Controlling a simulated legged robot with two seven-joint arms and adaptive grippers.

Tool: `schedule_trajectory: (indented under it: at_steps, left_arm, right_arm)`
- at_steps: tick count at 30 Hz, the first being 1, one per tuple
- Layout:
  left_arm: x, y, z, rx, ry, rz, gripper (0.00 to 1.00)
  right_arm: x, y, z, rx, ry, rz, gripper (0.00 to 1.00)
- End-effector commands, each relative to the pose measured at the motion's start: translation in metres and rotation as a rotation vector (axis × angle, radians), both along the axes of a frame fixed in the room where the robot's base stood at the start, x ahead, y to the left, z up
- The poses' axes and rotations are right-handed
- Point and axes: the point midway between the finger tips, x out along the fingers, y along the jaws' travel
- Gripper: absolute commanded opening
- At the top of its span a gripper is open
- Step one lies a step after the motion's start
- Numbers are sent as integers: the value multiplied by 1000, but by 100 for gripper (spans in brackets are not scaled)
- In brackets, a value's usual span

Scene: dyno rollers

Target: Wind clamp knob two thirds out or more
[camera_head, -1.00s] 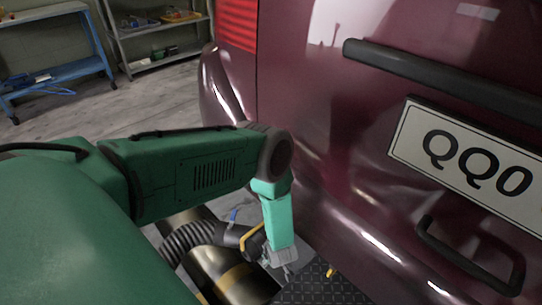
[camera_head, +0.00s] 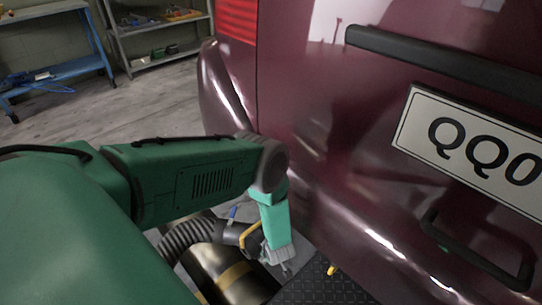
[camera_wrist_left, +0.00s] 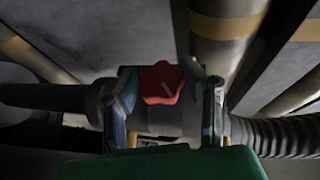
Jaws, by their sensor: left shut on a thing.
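In the head view my left gripper (camera_head: 279,262) points down beside the hose nozzle, and the knob is hidden there. My right gripper is in neither view.
A ribbed black hose (camera_head: 187,238) runs to the nozzle under the maroon car's bumper (camera_head: 345,225). A striped metal roller (camera_head: 232,275) and black tread plate (camera_head: 315,285) lie below.

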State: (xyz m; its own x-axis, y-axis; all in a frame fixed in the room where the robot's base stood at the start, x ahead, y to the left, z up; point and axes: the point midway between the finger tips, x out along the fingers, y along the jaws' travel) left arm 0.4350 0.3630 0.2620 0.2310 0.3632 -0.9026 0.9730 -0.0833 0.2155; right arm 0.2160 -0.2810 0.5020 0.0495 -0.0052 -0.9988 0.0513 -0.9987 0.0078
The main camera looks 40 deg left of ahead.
Motion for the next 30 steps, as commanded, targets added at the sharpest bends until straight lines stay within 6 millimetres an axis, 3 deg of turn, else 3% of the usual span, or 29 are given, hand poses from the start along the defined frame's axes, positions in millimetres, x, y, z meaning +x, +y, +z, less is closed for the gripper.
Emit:
schedule_trajectory:
  at_steps: [10,19,30]
  left_arm:
    - [-2,1,2,-7,-89,0,9]
    - [-3,2,1,-25,-320,2,9]
    - [-2,2,-4,-56,-673,1,9]
  right_arm:
    - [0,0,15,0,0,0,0]
    - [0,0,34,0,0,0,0]
    - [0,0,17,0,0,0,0]
